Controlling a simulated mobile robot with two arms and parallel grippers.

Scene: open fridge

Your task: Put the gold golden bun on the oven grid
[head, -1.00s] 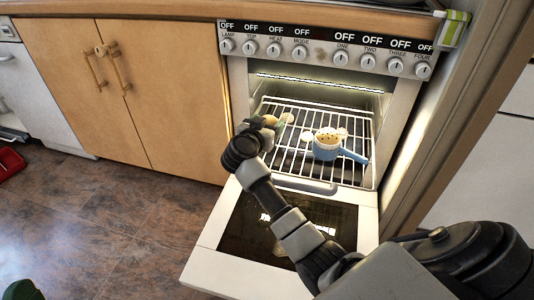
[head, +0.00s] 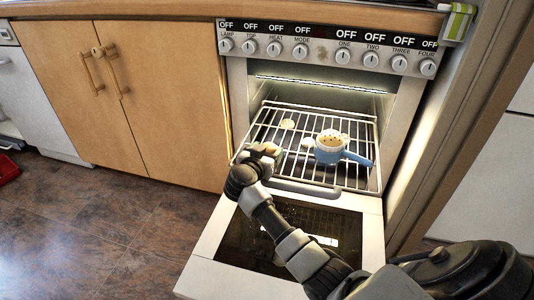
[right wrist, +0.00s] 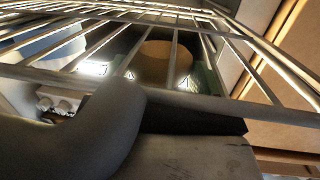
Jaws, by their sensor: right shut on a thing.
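My right gripper (head: 270,152) is at the front left part of the oven grid (head: 350,186). It is shut on a small tan rounded thing, which looks like the golden bun (head: 271,147). In the right wrist view the bun (right wrist: 165,62) shows behind the grid bars, with greenish finger parts at its sides. The grid also shows there (right wrist: 205,103). Whether the bun touches the bars cannot be told. My left gripper is not in view.
A pale round piece (head: 287,123) lies farther back on the grid. A blue pan (head: 328,152) with light food in it stands at the right. The oven door (head: 235,230) is folded down. The grid's middle front has free room.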

